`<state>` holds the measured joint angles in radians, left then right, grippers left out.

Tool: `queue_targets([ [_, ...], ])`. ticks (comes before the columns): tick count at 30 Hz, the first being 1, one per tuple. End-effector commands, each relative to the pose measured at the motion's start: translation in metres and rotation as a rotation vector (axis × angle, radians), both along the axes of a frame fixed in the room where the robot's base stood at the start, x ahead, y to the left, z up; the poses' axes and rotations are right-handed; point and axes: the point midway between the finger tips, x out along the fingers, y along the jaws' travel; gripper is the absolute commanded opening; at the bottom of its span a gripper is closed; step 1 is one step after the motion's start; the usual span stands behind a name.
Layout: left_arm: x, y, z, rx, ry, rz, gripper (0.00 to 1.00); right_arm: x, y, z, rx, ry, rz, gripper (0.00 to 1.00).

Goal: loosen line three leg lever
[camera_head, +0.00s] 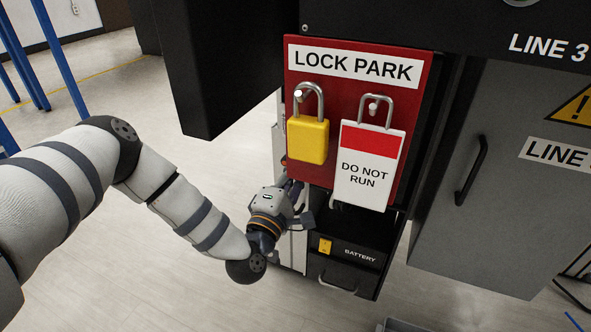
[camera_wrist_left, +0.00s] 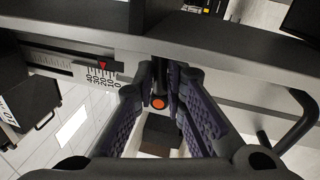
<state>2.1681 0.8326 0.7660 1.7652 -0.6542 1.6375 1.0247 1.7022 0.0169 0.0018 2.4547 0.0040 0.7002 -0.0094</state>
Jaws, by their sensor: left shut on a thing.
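The leg lever (camera_wrist_left: 158,103) shows in the left wrist view as a dark rod with a round orange end. It lies between the two fingers of my left gripper (camera_wrist_left: 160,88), under a dark grey beam (camera_wrist_left: 225,52). My left gripper is shut on this lever. In the head view my left gripper (camera_head: 296,196) is beside the narrow pale leg, below the red lock board, and the lever is hidden there. My right gripper is in neither view.
The red LOCK PARK board (camera_head: 419,100) holds a yellow padlock (camera_head: 308,140) and a DO NOT RUN tag (camera_head: 368,178) just above my gripper. A battery box (camera_head: 345,258) is close at right. A scale with a red pointer (camera_wrist_left: 102,66) is left of the lever.

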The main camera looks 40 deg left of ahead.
Motion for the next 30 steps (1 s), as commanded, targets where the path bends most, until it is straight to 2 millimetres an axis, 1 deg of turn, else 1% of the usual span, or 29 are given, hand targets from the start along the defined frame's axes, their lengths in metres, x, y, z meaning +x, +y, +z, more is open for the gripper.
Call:
queue_targets([
  [1,0.002,-0.001,0.006,0.000,-0.016,-0.001,0.00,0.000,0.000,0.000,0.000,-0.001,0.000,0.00],
  [7,0.002,-0.001,0.006,0.001,-0.015,-0.001,0.00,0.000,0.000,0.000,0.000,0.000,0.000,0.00],
  [8,0.002,-0.001,0.006,0.001,-0.015,-0.001,0.14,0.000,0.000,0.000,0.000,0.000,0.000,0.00],
  [9,0.002,-0.001,0.006,0.001,-0.015,-0.001,0.23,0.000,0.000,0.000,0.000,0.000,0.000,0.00],
  [10,0.002,-0.001,0.006,0.001,-0.015,-0.001,0.30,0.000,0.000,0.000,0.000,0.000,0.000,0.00],
  [11,0.002,-0.001,0.006,0.001,-0.015,-0.001,0.32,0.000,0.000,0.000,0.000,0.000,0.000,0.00],
  [25,-0.001,-0.001,0.003,0.001,-0.010,0.000,0.32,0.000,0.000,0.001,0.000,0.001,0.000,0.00],
  [28,-0.014,-0.004,-0.001,0.000,-0.006,0.000,0.32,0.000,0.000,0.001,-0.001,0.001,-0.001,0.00],
  [30,-0.031,-0.008,-0.004,-0.001,-0.003,-0.001,0.32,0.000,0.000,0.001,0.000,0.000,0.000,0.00],
])
